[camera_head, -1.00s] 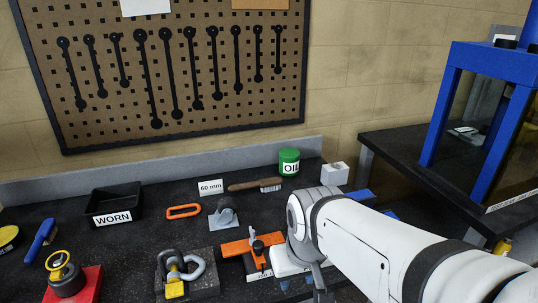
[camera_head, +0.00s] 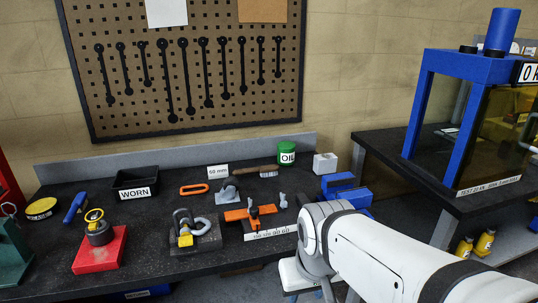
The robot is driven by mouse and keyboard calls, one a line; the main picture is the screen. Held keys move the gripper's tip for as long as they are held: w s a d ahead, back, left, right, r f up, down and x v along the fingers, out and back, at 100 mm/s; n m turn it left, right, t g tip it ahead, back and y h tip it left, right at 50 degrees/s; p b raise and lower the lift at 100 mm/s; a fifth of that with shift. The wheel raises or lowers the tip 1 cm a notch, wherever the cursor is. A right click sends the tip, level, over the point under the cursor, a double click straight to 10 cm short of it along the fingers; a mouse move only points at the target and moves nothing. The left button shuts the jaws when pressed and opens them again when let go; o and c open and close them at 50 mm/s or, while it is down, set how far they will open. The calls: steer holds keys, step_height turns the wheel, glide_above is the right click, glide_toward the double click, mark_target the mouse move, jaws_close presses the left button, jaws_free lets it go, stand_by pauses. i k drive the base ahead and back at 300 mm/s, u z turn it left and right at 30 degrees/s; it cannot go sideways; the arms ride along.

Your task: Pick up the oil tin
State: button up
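The oil tin (camera_head: 287,148) is a small green can with a white label reading OIL. It stands upright at the back of the dark workbench, near the low grey back ledge. Nothing touches it that I can see. My white arm comes in from the lower right, with its grey joint in front of the bench's right end, well short of the tin. My gripper's fingers do not show; the arm hides that area or they are out of frame.
A wooden-handled brush (camera_head: 255,172) lies just left of the tin, and a pale block (camera_head: 325,163) stands to its right. Orange clamp tool (camera_head: 250,214), shackle (camera_head: 186,228), red block (camera_head: 100,250) and WORN bin (camera_head: 136,183) occupy the bench. A blue press frame (camera_head: 462,62) stands right.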

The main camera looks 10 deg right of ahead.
mark_target(286, 149)
steer(key=u, duration=0.15)
steer(key=i, duration=0.9)
steer(key=z, duration=0.05)
